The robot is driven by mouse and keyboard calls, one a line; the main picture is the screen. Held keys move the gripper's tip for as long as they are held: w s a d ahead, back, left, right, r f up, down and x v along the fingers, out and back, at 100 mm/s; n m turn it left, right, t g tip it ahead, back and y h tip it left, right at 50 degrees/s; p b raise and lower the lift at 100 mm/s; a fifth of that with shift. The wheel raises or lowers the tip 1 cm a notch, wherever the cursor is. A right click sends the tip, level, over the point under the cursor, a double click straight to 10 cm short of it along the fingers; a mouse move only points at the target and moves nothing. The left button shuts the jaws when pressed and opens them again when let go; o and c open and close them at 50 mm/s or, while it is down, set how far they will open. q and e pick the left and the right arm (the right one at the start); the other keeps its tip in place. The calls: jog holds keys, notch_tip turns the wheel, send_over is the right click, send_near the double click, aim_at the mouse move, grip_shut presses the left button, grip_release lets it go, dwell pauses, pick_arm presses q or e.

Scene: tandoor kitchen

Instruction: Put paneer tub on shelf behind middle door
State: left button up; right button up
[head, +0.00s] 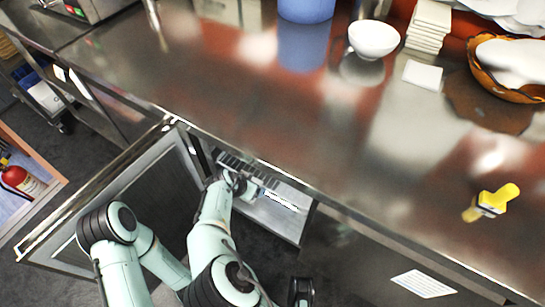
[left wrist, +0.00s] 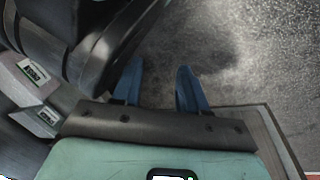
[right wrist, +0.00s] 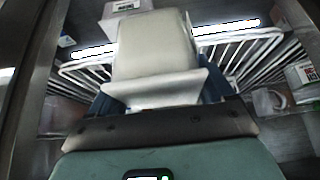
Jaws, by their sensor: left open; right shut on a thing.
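The paneer tub (right wrist: 155,45) is an off-white block shape with a flared rim on the near side, seen in the right wrist view. My right gripper (right wrist: 155,90) is shut on it, one blue finger on each side. It holds the tub inside the lit cabinet, level with a white wire shelf (right wrist: 245,52); I cannot tell whether the tub touches the shelf. In the head view the right arm reaches under the counter beside an open door (head: 140,200), and the tub is hidden there. My left gripper (left wrist: 157,85) is open and empty above the grey floor.
Small boxes (right wrist: 300,73) and a clear container (right wrist: 268,100) sit at the right inside the cabinet. The steel counter (head: 270,110) overhangs the opening. On it are a white bowl (head: 374,39), a blue container (head: 306,8) and a yellow object (head: 491,202).

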jog(key=w+d, duration=0.1)
jog(key=w, duration=0.1)
jog(key=w+d+b, duration=0.1)
jog(key=w, duration=0.1)
jog(key=w+d, duration=0.2)
jog(key=shift+w+b, duration=0.35)
jog(key=shift+b, duration=0.05)
jog(key=w+d, duration=0.1)
jog(key=w+d+b, duration=0.1)
jog(key=w, duration=0.1)
jog(key=shift+a+f+b, duration=0.1)
jog(key=shift+f+b, duration=0.25)
jog(key=shift+f, duration=0.35)
pick_arm(q)
jog(key=s+a+f+g, duration=0.1)
jog(key=s+f+g, duration=0.1)
jog(key=s+f, duration=0.2)
jog(key=s, duration=0.3)
jog(key=shift+s+f+n+g, duration=0.3)
jog(key=shift+s+g, duration=0.05)
jog(key=shift+g, duration=0.05)
pick_arm(e)
jog(key=shift+f, duration=0.1)
jog(key=o, duration=1.1)
